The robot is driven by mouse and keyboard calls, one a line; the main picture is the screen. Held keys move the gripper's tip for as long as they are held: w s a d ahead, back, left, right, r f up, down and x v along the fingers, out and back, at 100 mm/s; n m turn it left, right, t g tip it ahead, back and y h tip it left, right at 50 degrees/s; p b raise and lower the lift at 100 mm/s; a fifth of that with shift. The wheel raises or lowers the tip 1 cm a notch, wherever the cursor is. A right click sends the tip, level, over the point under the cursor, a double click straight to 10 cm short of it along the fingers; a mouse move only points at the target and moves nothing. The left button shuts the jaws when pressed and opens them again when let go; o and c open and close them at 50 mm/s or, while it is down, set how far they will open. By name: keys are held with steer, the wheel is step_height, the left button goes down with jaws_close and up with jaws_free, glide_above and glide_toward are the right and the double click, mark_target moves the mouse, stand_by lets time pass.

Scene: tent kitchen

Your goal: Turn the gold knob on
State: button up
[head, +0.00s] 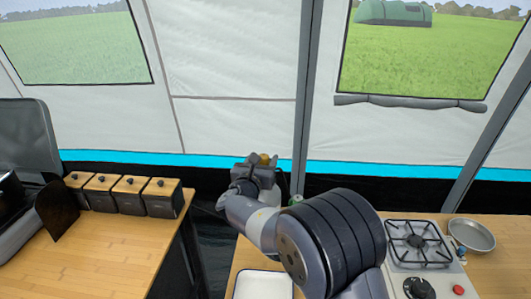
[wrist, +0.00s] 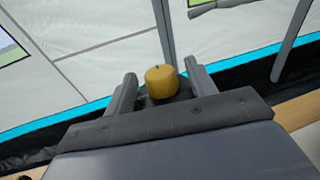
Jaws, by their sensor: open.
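The gold knob (wrist: 161,82) is a short, rounded yellow-gold cylinder with a small dark mark on top. In the wrist view it sits between the two grey fingers of my gripper (wrist: 160,76), with a visible gap on each side. The gripper is open. In the head view the gold knob (head: 264,158) shows small at the far end of my gripper (head: 260,164). What the knob is mounted on is hidden behind the gripper and my arm.
A stove (head: 418,252) with a red knob (head: 458,290) stands right of my arm, beside a metal pan (head: 472,235). A white tray (head: 263,285) lies on the near counter. Several wood-lidded canisters (head: 130,195) stand on the left counter. The tent wall rises behind.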

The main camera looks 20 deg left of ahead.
mark_target(265, 155)
steer(key=shift+w, duration=1.65)
steer(key=shift+c, duration=0.5)
steer(key=shift+a, duration=0.1)
steer(key=c, duration=0.9)
steer(key=shift+o, duration=0.2)
